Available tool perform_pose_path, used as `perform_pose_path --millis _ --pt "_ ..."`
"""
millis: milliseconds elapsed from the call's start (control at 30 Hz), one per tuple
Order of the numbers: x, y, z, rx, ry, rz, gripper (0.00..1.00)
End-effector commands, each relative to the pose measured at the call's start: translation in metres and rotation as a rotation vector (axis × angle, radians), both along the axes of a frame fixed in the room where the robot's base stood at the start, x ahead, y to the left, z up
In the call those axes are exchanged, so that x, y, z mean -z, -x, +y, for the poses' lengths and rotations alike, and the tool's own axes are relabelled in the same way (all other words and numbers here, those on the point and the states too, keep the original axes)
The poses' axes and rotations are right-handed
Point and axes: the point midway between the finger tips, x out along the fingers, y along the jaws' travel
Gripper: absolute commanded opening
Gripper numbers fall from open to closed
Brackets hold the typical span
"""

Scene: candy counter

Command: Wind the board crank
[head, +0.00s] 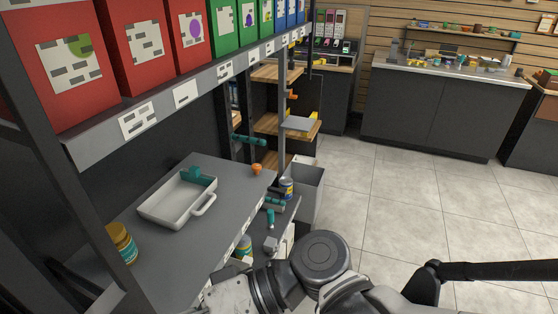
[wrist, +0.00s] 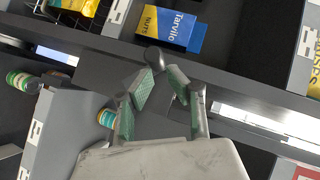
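My gripper (wrist: 158,83) shows in the wrist view with its two green-padded fingers apart and nothing visible between them. A dark rounded knob (wrist: 155,57) sits just beyond the fingertips, in front of a grey shelf edge. It may be the crank's handle, but I cannot tell for sure, nor whether a finger touches it. No board or crank can be clearly made out in the head view. There my arm (head: 320,256) reaches in at the bottom toward the lower shelves, and the fingertips cannot be made out.
Red boxes (head: 60,52) line the shelf above. A blue-yellow nuts box (wrist: 170,24) lies beyond the fingers. The tiled floor (head: 430,200) at right is clear.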

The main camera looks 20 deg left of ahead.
Motion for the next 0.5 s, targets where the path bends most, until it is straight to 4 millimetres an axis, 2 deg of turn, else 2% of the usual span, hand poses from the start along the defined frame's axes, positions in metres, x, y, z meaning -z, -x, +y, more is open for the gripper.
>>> perform_pose_path --millis 33,100,500 --pt "0.0000 0.0000 0.0000 0.000 0.000 0.000 0.24" --pt "0.0001 0.0000 0.0000 0.000 0.000 0.000 0.32" --pt "-0.0025 -0.0053 -0.0058 0.001 0.000 -0.001 0.32"
